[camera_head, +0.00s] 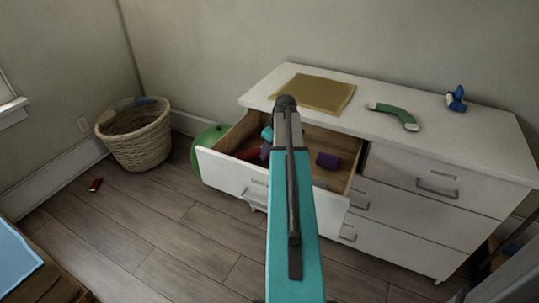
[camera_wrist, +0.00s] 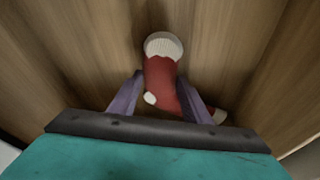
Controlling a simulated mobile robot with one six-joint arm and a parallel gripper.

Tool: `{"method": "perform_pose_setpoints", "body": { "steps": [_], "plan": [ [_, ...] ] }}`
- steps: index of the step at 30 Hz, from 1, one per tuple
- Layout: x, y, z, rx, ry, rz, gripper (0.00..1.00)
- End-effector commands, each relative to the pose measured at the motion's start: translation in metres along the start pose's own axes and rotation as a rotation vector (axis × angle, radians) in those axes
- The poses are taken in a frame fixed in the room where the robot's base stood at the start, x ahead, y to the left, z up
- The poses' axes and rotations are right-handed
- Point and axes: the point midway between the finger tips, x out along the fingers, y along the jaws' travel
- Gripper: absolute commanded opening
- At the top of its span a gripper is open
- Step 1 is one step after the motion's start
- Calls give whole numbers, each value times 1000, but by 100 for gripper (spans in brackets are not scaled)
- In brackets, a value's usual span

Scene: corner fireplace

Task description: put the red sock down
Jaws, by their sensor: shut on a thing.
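The red sock (camera_wrist: 162,72) has a white ribbed cuff and white patches. In the wrist view it lies between the two purple fingers of my gripper (camera_wrist: 160,78), which is shut on it. Brown wood lies behind it. In the head view my gripper (camera_head: 266,146) is at the left part of the open top drawer (camera_head: 225,172), and red of the sock (camera_head: 248,154) shows beside it. My arm hides part of the drawer. I cannot tell whether the sock touches the drawer's bottom.
A purple object (camera_head: 328,160) lies in the drawer's right part. On the white dresser (camera_head: 350,118) are a tan mat (camera_head: 315,93), a green curved thing (camera_head: 395,113) and a blue object (camera_head: 456,98). A wicker basket (camera_head: 137,142) stands left; a small red item (camera_head: 96,184) lies on the floor.

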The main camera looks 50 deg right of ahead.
Motion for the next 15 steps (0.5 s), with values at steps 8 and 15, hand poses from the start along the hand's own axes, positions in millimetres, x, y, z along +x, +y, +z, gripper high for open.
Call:
{"method": "perform_pose_setpoints", "body": {
  "steps": [8, 15],
  "plan": [
    [19, 0, 6, 0, 0, 0, 22],
    [19, 0, 6, 0, 0, 0, 22]
  ]
}}
